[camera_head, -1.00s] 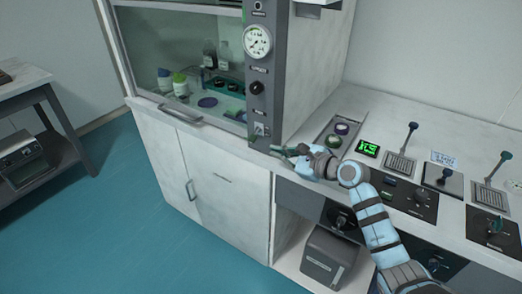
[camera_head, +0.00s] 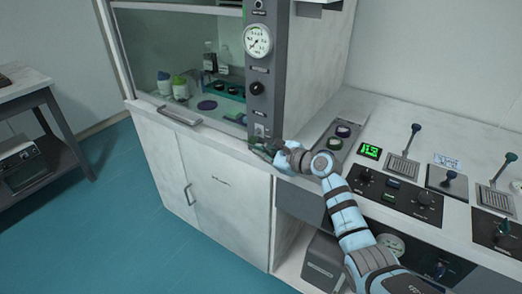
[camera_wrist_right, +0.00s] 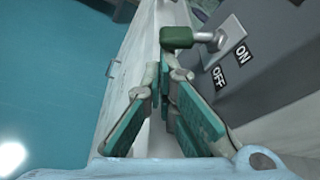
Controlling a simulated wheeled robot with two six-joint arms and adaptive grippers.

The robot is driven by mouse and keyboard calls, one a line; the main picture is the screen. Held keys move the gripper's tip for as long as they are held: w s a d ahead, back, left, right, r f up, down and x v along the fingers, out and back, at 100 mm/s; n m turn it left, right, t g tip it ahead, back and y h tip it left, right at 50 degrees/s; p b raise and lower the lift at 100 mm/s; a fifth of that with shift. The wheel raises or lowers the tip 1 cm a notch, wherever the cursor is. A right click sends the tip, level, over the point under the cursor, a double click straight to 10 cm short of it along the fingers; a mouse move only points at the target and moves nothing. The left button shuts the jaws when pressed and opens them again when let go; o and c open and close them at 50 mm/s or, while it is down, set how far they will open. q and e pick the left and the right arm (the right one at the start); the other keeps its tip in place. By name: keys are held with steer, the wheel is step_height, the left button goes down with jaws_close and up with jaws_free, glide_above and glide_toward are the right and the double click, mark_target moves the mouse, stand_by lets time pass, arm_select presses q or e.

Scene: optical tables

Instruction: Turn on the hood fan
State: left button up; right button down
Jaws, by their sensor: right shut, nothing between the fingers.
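The fume hood's switch (camera_wrist_right: 205,37) has a grey metal lever with a green tip. It sits on a light plate marked ON and OFF on the grey hood post, and its lever sticks out to the left in the right wrist view. I cannot tell which setting it is at. In the head view the switch plate (camera_head: 260,130) is low on the post. My right gripper (camera_head: 259,148) is just below it. In the right wrist view the gripper (camera_wrist_right: 166,75) is shut and empty, its tips close below the green tip, seemingly apart from it. My left gripper is not in view.
The hood post (camera_head: 266,60) carries a gauge (camera_head: 257,40) and a black knob (camera_head: 256,88). The hood's glass front has bottles behind it. The bench (camera_head: 395,115) to the right holds a green-lit display (camera_head: 370,151), levers and control panels. A side table stands at left.

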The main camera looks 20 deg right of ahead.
steer(key=shift+s+r+p, duration=0.1)
steer(key=shift+r+p, duration=0.05)
steer(key=shift+p, duration=0.3)
steer(key=shift+a, duration=0.1)
steer(key=shift+s+a+r+m+g+y+p, duration=0.5)
steer(key=shift+m+p, duration=0.55)
steer(key=shift+p, duration=0.95)
steer(key=shift+s+a+r+m+g+y+p, duration=0.35)
steer(key=shift+r+m+p, duration=0.55)
steer(key=shift+p, duration=1.05)
steer(key=shift+s+a+r+m+g+y+p, duration=0.3)
steer(key=shift+a+m+g+y+p, duration=0.2)
steer(key=shift+m+p, duration=1.15)
steer(key=shift+n+p, duration=0.35)
steer(key=shift+n, duration=0.05)
